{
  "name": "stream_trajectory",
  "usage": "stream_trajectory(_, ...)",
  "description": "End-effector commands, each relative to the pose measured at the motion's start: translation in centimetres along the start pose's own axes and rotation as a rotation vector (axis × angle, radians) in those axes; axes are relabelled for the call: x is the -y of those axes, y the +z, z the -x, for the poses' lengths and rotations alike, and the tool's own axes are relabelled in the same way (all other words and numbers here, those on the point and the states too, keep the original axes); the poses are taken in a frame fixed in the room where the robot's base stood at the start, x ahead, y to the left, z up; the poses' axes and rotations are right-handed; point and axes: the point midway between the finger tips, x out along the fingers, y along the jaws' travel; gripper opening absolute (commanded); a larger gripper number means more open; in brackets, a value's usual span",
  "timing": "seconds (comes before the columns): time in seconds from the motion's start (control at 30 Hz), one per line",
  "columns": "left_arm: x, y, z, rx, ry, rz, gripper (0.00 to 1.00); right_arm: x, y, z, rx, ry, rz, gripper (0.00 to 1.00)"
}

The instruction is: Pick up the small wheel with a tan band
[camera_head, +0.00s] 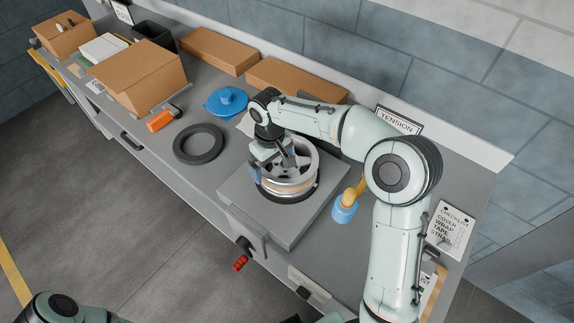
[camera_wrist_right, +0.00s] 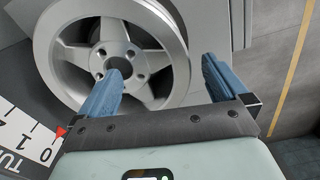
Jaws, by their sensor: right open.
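The small wheel (camera_head: 308,166) is silver with spokes and lies flat on a grey raised block (camera_head: 235,190). A tan band shows around its lower side in the head view, with a dark ring beneath. My right gripper (camera_head: 272,165) points down at the wheel's left side. In the right wrist view, the wheel (camera_wrist_right: 68,72) fills the upper left, and the open blue fingers (camera_wrist_right: 160,70) lie either side of its rim: one over the spokes, one outside. I cannot tell how deep they reach or whether they touch. My left gripper is out of view.
A black ring (camera_head: 180,154), a blue lidded item (camera_head: 226,101) and an orange-ended tool (camera_head: 159,121) lie left of the block. A blue-and-yellow item (camera_head: 344,210) stands right of it. Cardboard boxes (camera_head: 135,75) line the back left. A red-handled crank (camera_head: 240,262) projects in front.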

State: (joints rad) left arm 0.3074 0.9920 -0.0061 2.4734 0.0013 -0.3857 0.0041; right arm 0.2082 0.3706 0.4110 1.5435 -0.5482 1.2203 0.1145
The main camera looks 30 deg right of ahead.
Motion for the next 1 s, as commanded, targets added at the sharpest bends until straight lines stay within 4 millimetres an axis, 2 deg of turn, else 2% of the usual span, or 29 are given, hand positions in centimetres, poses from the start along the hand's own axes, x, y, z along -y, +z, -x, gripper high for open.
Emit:
stream_trajectory(0.3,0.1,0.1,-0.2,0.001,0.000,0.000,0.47,-0.1,-0.1,-4.4,0.004,-0.001,0.000,1.00)
stream_trajectory(0.6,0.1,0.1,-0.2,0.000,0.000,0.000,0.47,-0.1,-0.2,-4.9,0.001,0.000,-0.001,1.00)
stream_trajectory(0.67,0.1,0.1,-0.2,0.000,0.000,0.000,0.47,-0.1,-0.2,-4.9,0.001,0.000,0.000,0.84)
stream_trajectory(0.8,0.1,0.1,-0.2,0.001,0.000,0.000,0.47,-0.1,-0.2,-4.9,0.000,0.000,0.000,0.38)
stream_trajectory(0.9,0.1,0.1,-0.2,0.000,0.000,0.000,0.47,-0.2,-0.3,-4.7,-0.004,0.001,0.000,0.11)
stream_trajectory(1.0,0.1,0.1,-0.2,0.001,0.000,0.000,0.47,-0.2,-0.3,-4.7,-0.004,0.001,0.000,0.11)
